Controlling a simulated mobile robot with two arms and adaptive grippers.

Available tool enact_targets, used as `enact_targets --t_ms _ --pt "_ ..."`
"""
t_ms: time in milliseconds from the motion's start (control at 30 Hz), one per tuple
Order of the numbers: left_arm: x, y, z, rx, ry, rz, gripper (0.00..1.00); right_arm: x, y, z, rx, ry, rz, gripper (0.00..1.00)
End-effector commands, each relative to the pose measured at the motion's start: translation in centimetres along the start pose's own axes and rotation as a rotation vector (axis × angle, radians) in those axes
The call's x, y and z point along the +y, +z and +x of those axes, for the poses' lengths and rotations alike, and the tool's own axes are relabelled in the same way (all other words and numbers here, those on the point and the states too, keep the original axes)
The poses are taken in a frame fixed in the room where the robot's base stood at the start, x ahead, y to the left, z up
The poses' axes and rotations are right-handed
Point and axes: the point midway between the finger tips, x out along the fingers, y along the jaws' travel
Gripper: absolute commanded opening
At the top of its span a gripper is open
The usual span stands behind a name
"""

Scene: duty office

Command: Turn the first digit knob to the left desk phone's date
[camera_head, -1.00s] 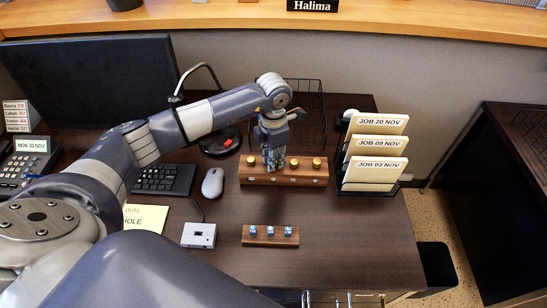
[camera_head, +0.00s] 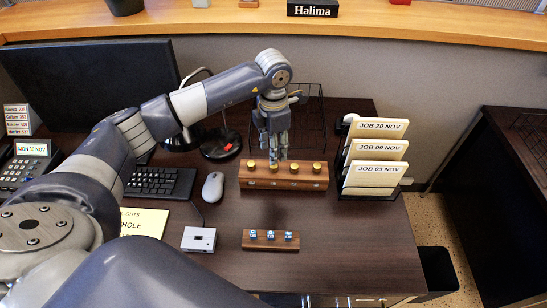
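The left desk phone (camera_head: 20,172) stands at the left edge; its green display reads MON 30 NOV. A wooden block (camera_head: 284,184) with a row of brass knobs lies on the desk, right of the mouse. The leftmost knob (camera_head: 251,165) and the two right knobs (camera_head: 295,168) (camera_head: 317,167) show clearly. My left gripper (camera_head: 277,156) points down just above the block, by the second knob from the left, which it partly hides. Its fingers look close together, but I cannot tell whether they are shut. My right gripper is not in view.
A smaller wooden block (camera_head: 262,243) with three blue-and-white pieces lies nearer. A grey box (camera_head: 198,239), mouse (camera_head: 213,186), keyboard (camera_head: 160,182) and yellow note (camera_head: 145,222) are to the left. A rack of job cards (camera_head: 375,150) stands right. The desk's front right is clear.

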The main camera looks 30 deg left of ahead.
Motion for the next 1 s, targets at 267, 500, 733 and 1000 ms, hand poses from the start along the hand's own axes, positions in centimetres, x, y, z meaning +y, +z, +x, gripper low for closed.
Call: enact_targets --t_ms 267,500,733,1000 --pt "0.0 0.0 -4.5 0.000 0.001 0.000 0.40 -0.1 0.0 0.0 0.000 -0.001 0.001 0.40" --pt "0.0 -0.1 -5.4 0.002 0.000 -0.002 0.40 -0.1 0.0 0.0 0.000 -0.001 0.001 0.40" --pt "0.0 -0.1 -5.4 0.002 0.000 -0.001 0.40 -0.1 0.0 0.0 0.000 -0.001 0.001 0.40" --pt "0.0 -0.1 -5.4 0.002 0.000 -0.001 0.40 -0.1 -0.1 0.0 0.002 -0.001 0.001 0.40"
